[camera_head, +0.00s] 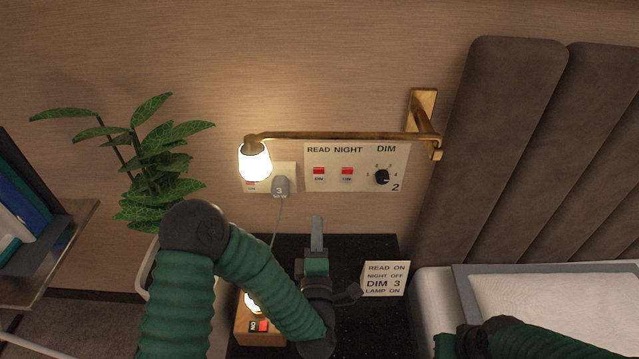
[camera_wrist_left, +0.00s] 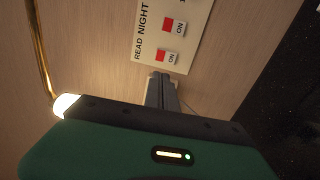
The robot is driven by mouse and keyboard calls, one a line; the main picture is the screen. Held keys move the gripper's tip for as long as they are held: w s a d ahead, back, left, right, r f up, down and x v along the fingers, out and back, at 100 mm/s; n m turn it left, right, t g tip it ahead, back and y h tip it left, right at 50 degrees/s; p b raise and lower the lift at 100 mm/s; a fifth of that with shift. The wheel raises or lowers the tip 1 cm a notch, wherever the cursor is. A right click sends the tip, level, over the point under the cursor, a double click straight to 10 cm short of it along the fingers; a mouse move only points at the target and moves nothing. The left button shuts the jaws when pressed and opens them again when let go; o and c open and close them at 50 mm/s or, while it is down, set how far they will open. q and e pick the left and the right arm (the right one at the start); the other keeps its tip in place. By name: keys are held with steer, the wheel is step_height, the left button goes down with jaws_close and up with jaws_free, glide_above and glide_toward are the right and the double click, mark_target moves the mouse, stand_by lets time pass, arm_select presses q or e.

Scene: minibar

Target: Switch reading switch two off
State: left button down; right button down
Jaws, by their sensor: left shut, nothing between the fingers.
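The wall panel marked 2 (camera_head: 398,152) carries the read switch (camera_head: 319,175), the night switch (camera_head: 347,174) and a black dim knob (camera_head: 382,177). Both switches show a red part above a white part reading ON. In the left wrist view the panel appears turned sideways, with the read switch (camera_wrist_left: 167,57) nearer the fingers and the night switch (camera_wrist_left: 174,26) beyond it. My left gripper (camera_head: 317,222) is shut and empty, its fingers pointing up below the read switch. The shut fingers (camera_wrist_left: 159,78) also show in the left wrist view. A gap to the switch seems to remain.
A lit lamp (camera_head: 255,161) hangs on a brass arm (camera_head: 345,135) above the panel. A plant (camera_head: 150,165) stands left.

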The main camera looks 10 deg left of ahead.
mark_target(318, 172)
arm_select(q)
steer(key=b+x, duration=0.1)
steer(key=x, duration=1.2)
steer(key=shift+w+f, duration=0.1)
steer(key=shift+f, duration=0.05)
steer(key=shift+w, duration=0.5)
steer(key=shift+w+a+r, duration=0.1)
steer(key=shift+r, duration=0.15)
